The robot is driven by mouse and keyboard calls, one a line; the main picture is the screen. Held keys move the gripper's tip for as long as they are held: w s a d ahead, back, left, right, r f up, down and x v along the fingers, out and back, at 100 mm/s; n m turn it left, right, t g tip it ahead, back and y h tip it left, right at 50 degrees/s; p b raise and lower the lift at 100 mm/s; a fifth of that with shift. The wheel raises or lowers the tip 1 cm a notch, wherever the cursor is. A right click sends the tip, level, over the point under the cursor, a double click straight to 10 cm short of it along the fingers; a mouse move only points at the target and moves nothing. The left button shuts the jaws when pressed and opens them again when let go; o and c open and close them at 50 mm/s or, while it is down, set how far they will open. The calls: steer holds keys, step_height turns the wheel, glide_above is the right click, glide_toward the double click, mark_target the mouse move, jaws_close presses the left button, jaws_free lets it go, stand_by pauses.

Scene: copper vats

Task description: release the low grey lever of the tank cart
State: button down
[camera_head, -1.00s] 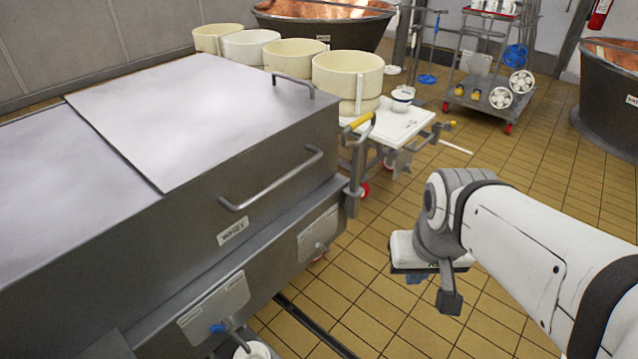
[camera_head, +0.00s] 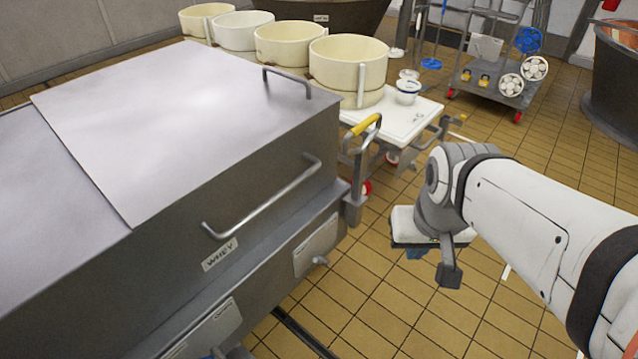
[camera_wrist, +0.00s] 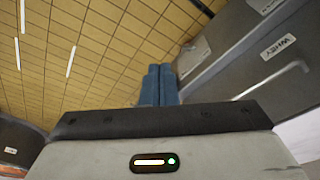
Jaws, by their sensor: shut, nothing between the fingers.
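The tank cart (camera_head: 270,185) is a large grey steel box labelled WHEY, filling the left of the head view. It also shows at the right of the wrist view (camera_wrist: 235,50). A small grey stub (camera_head: 320,261) juts from a pale plate low on its side. I cannot tell whether this is the low grey lever. My gripper (camera_head: 415,254) hangs over the tiled floor, to the right of the cart and apart from it. Its blue fingers (camera_wrist: 158,85) are together and empty in the wrist view. My wrist hides part of the floor.
A yellow-topped handle (camera_head: 366,124) stands at the cart's far corner, above a red-wheeled caster (camera_head: 366,188). Behind are a white-topped table (camera_head: 400,122), cream tubs (camera_head: 347,70) and a rack trolley (camera_head: 490,80). Copper vats stand further back. Tiled floor around my gripper is clear.

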steer(key=shift+d, duration=0.15)
steer(key=w+a+f+m+g+y+b, duration=0.2)
steer(key=w+a+f+m+y+b, duration=0.35)
steer(key=f, duration=0.55)
steer(key=w+a+f+m+g+y+b, duration=0.1)
steer(key=w+a+f+m+y+b, duration=0.45)
steer(key=f, duration=0.45)
steer(key=w+a+f+m+g+y+b, duration=0.2)
steer(key=w+a+f+m+y+b, duration=0.3)
steer(key=f+m, duration=0.45)
steer(key=w+d+f+m+t+b, duration=0.1)
steer(key=w+f+m+t+b, duration=0.2)
steer(key=f, duration=0.9)
steer(key=w+d+f+m+t+h+b, duration=0.1)
steer(key=w+d+f+m+t+b, duration=0.1)
steer(key=f+m+t, duration=0.4)
steer(key=w+d+f+m+t+h+b, duration=0.1)
steer(key=w+f+m+t+b, duration=0.3)
steer(key=f+m, duration=0.6)
step_height(320, 180, down, 9)
steer(key=shift+w+d+r+t+b, duration=0.15)
steer(key=shift+w+d+t+b, duration=0.2)
steer(key=shift+t, duration=0.45)
steer(key=shift+a, duration=0.2)
